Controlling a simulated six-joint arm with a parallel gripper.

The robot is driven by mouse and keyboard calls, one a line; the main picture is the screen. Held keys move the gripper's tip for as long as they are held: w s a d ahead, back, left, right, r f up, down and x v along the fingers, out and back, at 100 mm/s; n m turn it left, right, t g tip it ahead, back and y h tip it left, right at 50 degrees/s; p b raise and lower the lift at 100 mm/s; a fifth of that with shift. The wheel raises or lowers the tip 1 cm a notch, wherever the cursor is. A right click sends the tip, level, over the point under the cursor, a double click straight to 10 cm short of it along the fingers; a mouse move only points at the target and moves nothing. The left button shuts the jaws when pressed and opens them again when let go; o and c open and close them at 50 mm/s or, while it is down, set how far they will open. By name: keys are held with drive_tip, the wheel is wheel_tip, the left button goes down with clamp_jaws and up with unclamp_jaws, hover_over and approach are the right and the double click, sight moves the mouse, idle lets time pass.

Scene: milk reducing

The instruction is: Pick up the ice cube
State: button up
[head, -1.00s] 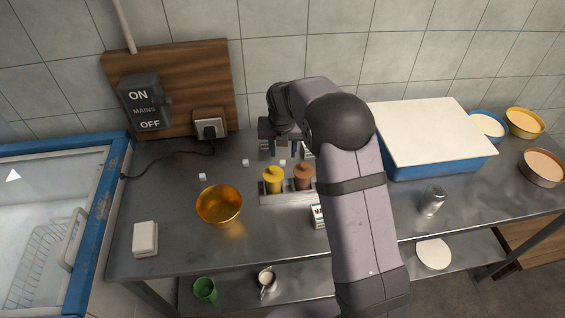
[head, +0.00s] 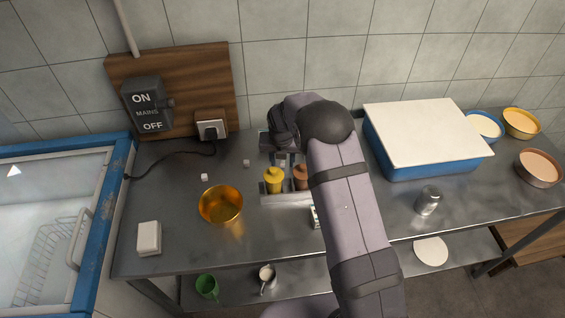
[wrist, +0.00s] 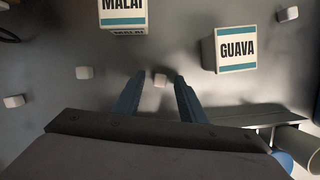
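A small white ice cube (wrist: 160,80) lies on the metal counter in the wrist view. My gripper (wrist: 158,78) is open, with its two blue fingers on either side of that cube near the fingertips. I cannot tell whether either finger touches it; a gap shows on both sides. Other cubes lie apart in the wrist view: one to the left (wrist: 85,72), one at the far left (wrist: 13,101) and one at top right (wrist: 288,14). In the head view, two cubes (head: 204,177) (head: 246,163) show left of my gripper; my arm hides the cube between the fingers.
A MALAI box (wrist: 122,18) and a GUAVA box (wrist: 235,48) stand near the fingers. The head view shows a golden bowl (head: 221,204), a yellow bottle (head: 274,180) and a brown bottle (head: 300,177) in a holder, and a blue tub (head: 405,169) at right.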

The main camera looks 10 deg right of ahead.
sight(282, 163)
drive_tip(key=shift+c, duration=0.7)
clamp_jaws()
drive_tip(key=shift+r, duration=0.15)
wheel_tip(282, 163, up, 10)
drive_tip(key=b, duration=0.3)
